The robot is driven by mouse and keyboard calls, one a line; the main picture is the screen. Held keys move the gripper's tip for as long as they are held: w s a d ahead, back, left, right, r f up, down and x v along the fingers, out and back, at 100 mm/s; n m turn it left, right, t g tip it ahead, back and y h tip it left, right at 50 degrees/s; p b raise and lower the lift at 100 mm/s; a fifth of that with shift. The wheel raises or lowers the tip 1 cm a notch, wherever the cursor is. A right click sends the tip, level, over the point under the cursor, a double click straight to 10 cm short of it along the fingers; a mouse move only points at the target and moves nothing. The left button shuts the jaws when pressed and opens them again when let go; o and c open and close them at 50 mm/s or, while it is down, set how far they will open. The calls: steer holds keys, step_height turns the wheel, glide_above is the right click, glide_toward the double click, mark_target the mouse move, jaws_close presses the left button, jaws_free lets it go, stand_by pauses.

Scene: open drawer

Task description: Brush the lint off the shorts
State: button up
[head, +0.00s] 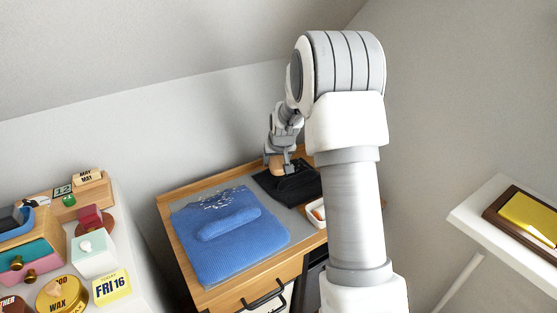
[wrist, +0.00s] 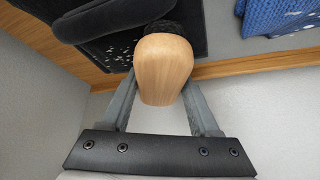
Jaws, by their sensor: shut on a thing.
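My gripper (head: 284,166) is shut on a brush with a rounded pale wooden handle (wrist: 164,68); its dark bristles show only in part. It is over or on a folded black cloth (head: 290,184) at the back right of the desk. In the wrist view the black cloth (wrist: 100,22) has a rolled part and white lint specks beside the brush. A folded blue ribbed cloth (head: 215,254) lies to the left with white specks near its back edge. I cannot tell which cloth is the shorts. Whether the bristles touch the black cloth is hidden.
A wooden desk (head: 184,262) with a grey mat bears both cloths. A small white tray (head: 314,218) stands right of the blue cloth, partly behind my arm. A cluttered white surface (head: 134,262) is at left, a white shelf (head: 478,222) at right. Walls stand close behind.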

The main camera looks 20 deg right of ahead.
mark_target(277, 158)
steer(key=shift+d+r+p, duration=0.1)
steer(key=shift+r+p, duration=1.85)
steer(key=shift+r, duration=1.1)
steer(key=shift+r+p, duration=1)
steer(key=shift+r, duration=0.55)
steer(key=shift+f, duration=0.1)
